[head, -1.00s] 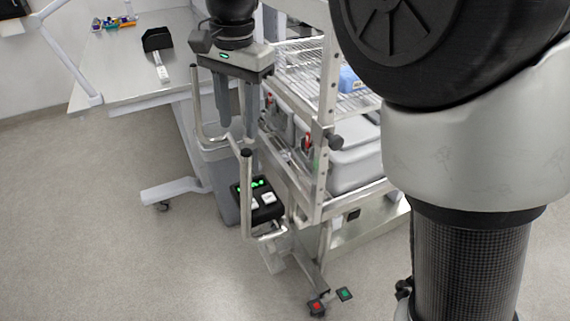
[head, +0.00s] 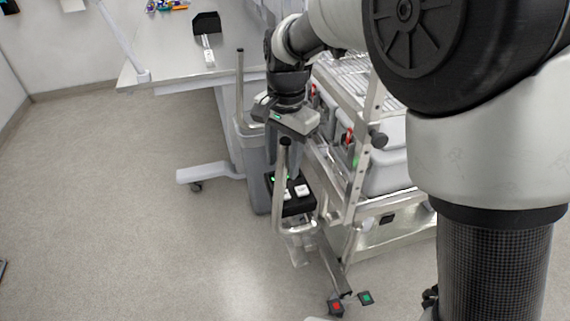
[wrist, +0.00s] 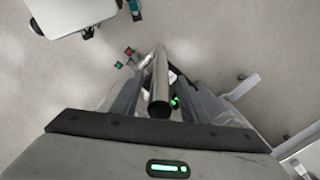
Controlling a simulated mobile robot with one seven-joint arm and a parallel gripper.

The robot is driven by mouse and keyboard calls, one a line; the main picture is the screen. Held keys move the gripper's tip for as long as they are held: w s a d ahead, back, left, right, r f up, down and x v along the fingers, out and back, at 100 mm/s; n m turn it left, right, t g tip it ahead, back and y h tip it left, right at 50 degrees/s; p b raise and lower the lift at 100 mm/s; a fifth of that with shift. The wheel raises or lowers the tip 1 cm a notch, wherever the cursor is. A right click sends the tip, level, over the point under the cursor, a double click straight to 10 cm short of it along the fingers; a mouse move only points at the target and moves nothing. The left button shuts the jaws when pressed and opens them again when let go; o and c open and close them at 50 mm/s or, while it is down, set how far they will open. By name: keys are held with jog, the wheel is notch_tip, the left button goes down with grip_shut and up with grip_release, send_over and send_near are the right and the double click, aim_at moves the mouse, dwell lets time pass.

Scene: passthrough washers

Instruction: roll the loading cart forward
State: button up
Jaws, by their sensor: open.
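The loading cart (head: 352,190) is a steel frame with wire shelving, standing right of centre in the head view. Its bent steel handle (head: 281,190) has upright bars and projects on the cart's left side, beside a black control box (head: 291,196) with green lights. My gripper (head: 286,165) points down at the handle, its fingers partly hidden behind the near upright bar. In the wrist view my gripper (wrist: 160,100) is open, and a round steel handle bar (wrist: 159,86) lies between the fingers. I cannot tell whether either finger touches it.
A grey bin (head: 256,165) stands just behind the handle, under a white table (head: 165,70) with a black-headed tool (head: 207,27). A red pedal (head: 336,307) and a green pedal (head: 366,298) are at the cart's foot. The floor (head: 120,190) on the left is clear.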

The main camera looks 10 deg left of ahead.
jog(key=shift+f, duration=1.35)
grip_shut()
dwell(0.4)
